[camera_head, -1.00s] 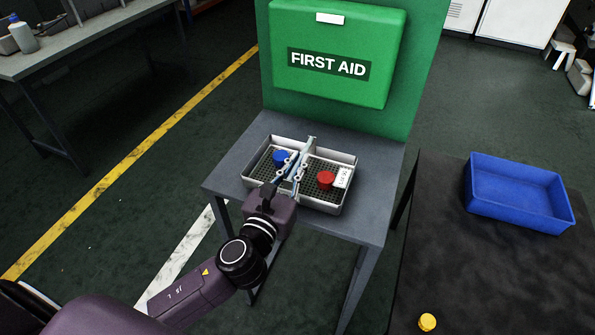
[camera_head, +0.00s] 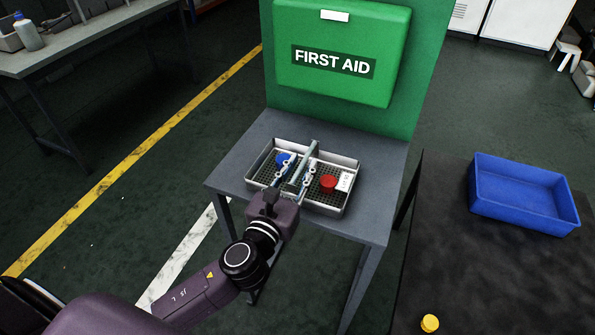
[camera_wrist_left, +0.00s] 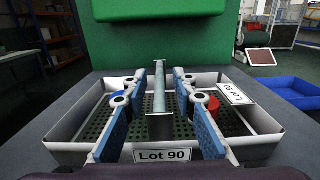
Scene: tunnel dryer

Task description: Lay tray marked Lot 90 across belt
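The tray (camera_head: 345,210) is a light grey, shallow box with a perforated floor and a raised bar handle (camera_wrist_left: 161,95) across its middle. Its front label (camera_wrist_left: 162,156) reads Lot 90 in the left wrist view. A blue round item (camera_head: 283,159) and a red one (camera_head: 328,182) lie inside, on either side of the handle. My left gripper (camera_head: 298,170) is over the tray. In the left wrist view its two blue-padded fingers (camera_wrist_left: 160,78) stand open on either side of the handle, with gaps showing. My right gripper is out of view. I cannot identify a belt.
The tray rests on a grey table (camera_head: 243,160) before a green first aid stand (camera_head: 340,50). At right, a dark table (camera_head: 440,240) holds a blue bin (camera_head: 525,195) and a yellow item (camera_head: 429,323). Another white label (camera_head: 345,181) shows at the tray's right.

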